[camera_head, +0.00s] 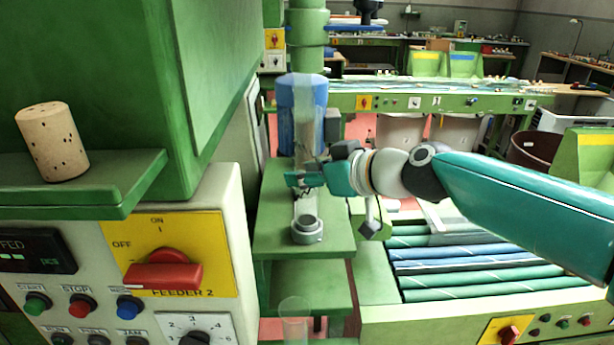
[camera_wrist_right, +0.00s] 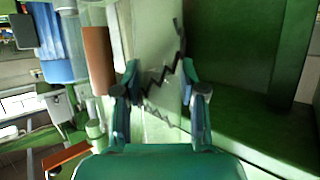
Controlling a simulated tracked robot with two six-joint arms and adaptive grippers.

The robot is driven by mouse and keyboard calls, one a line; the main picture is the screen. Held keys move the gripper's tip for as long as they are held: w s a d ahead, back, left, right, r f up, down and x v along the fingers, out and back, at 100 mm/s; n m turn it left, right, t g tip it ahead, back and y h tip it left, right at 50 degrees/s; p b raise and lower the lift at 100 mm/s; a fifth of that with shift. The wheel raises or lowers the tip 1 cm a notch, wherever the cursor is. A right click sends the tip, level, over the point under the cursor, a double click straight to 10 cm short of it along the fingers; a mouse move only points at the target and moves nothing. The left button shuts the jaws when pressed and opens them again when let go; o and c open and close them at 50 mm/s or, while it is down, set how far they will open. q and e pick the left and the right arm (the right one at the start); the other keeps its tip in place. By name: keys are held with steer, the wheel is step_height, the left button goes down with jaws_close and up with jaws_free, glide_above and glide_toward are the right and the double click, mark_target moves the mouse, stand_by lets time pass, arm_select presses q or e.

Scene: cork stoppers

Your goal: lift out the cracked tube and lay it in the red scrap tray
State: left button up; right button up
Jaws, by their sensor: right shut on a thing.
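The cracked tube (camera_head: 306,150) is clear and stands about upright above a grey ring holder (camera_head: 307,232) on a green shelf. I cannot tell whether its lower end is inside the ring or just above it. My right gripper (camera_head: 308,179) comes in from the right and is shut around the tube's side. In the right wrist view the tube (camera_wrist_right: 160,30) lies between the fingertips (camera_wrist_right: 160,84), with a dark zigzag crack. A reddish-orange thing (camera_wrist_right: 65,153) shows at lower left there; I cannot tell whether it is the scrap tray. My left gripper is not in view.
A cork stopper (camera_head: 53,141) stands on a green ledge at left, above a panel with a red knob (camera_head: 163,270). A second clear tube (camera_head: 293,318) shows at bottom. A blue cylinder (camera_head: 290,120) stands behind the cracked tube. Rollers (camera_head: 470,268) lie at lower right.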

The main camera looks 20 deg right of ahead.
steer(key=shift+c, duration=1.4)
steer(key=shift+r, duration=0.15)
